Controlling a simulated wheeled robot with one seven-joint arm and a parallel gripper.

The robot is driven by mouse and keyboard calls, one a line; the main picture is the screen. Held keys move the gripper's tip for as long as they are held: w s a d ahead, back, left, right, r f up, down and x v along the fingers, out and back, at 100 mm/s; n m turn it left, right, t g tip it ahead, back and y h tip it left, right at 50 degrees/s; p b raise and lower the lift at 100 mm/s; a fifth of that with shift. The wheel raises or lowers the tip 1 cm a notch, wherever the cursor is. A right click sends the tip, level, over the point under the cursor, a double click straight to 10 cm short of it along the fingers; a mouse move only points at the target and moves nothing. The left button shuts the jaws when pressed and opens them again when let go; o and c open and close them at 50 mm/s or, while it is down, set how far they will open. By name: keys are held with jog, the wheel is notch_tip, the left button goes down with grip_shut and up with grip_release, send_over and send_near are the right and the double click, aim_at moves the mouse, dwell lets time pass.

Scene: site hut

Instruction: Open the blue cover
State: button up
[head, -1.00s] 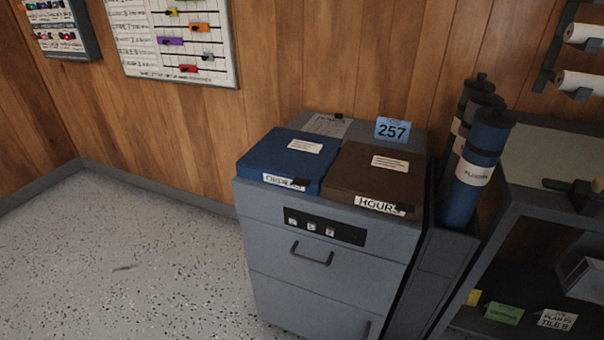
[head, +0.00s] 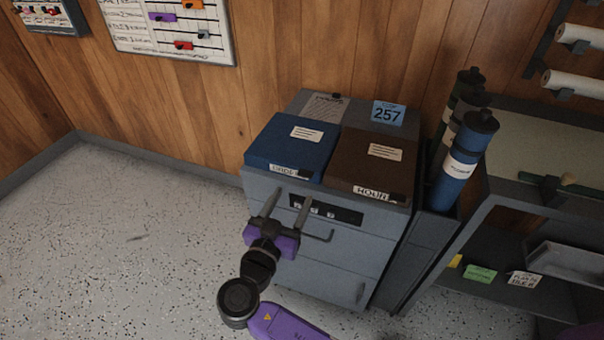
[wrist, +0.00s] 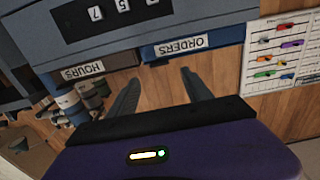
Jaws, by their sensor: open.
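The blue cover (head: 291,145) lies shut on the left half of the grey cabinet top, with a white label on its front edge. In the wrist view the blue cover (wrist: 213,42) shows its ORDERS label, upside down. My gripper (head: 287,197) is in front of the cabinet, below the blue cover's front edge, with its two fingers apart and nothing between them. In the wrist view my gripper (wrist: 165,86) has its fingers spread below the covers' front edges. It appears apart from the blue cover.
A brown HOURS cover (head: 372,163) lies right beside the blue one. The grey cabinet (head: 325,262) has a dial panel (head: 322,208) and a drawer handle (head: 318,237). Blue and dark tubes (head: 466,150) stand at right, beside a shelf. The floor at left is clear.

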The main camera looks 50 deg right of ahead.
aim_at(304, 176)
jog(key=p+x, duration=0.1)
jog(key=x, duration=0.6)
jog(key=shift+d, duration=0.25)
jog(key=shift+c, duration=0.5)
grip_shut()
jog(key=shift+f, duration=0.1)
dwell(0.5)
